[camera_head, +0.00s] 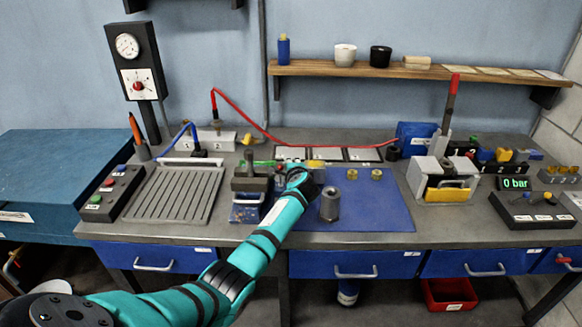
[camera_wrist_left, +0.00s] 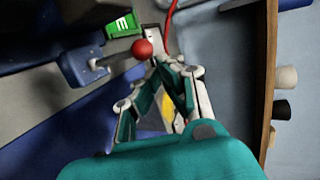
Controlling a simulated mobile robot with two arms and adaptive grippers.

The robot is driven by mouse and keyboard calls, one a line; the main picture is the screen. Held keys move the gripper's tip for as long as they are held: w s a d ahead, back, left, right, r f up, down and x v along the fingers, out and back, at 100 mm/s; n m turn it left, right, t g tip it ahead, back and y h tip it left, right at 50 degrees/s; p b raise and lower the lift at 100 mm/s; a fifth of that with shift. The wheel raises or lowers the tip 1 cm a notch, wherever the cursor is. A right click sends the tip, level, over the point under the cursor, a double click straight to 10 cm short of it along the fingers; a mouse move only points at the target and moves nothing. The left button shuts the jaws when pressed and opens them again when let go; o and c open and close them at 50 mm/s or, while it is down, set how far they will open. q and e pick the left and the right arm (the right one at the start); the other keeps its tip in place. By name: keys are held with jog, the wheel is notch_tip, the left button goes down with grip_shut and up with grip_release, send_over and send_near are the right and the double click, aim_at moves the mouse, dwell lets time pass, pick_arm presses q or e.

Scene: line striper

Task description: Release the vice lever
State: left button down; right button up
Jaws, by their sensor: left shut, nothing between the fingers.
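The small vice (camera_head: 249,184), with grey jaws and a blue base, stands on the bench left of the blue mat. A red ball knob (camera_head: 280,168) shows just right of it, and I take it for the end of the vice lever. In the left wrist view the red knob (camera_wrist_left: 142,48) is just ahead and left of my fingertips. I cannot tell whether they touch. My left gripper (camera_head: 291,173) is shut and empty, its fingertips together in the left wrist view (camera_wrist_left: 160,66). My arm partly hides the area right of the vice. My right gripper is out of view.
A ribbed plate (camera_head: 175,195) lies left of the vice. A red hose (camera_head: 255,124) runs behind. A press with a red-tipped handle (camera_head: 455,83) stands right.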

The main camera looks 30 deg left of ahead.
pick_arm(q)
jog(key=shift+r, duration=0.15)
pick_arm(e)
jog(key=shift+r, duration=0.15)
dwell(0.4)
pick_arm(q)
jog(key=shift+r+p, duration=0.7)
jog(key=shift+p, duration=0.1)
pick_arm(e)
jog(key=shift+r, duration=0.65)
